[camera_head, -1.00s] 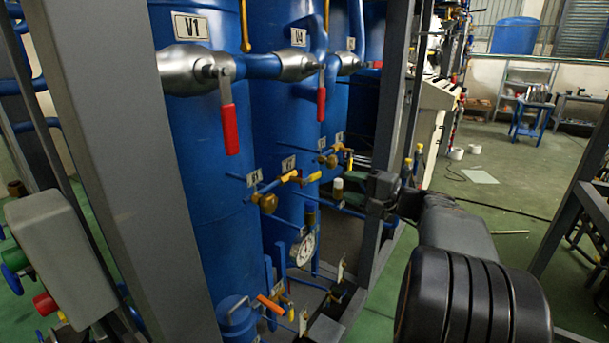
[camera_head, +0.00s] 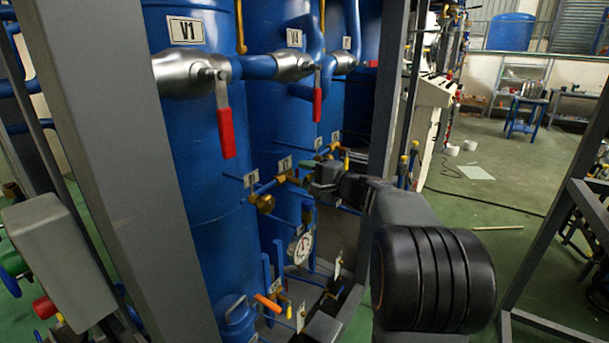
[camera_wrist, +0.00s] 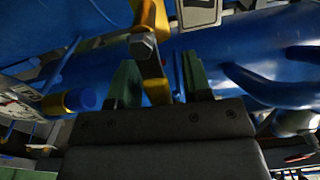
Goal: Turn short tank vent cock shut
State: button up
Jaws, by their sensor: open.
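Small brass cocks with yellow handles stand on thin blue pipes in front of the blue tanks in the head view. One brass cock (camera_head: 265,203) is in plain sight at the front. My gripper (camera_head: 312,182) is at the cocks behind it and partly hides them; which one is the short tank's vent cock I cannot tell. In the wrist view my gripper (camera_wrist: 158,80) is open, its two green fingers apart. A yellow cock handle (camera_wrist: 155,75) with a grey bolt head reaches between the fingers, apparently without contact.
A grey upright post (camera_head: 125,170) stands at the left. The V1 valve's red lever (camera_head: 226,132) hangs above the cocks. A round gauge (camera_head: 303,248) and an orange-handled valve (camera_head: 268,303) sit below. Open green floor lies to the right.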

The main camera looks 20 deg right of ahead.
jog(key=shift+c, duration=0.4)
grip_shut()
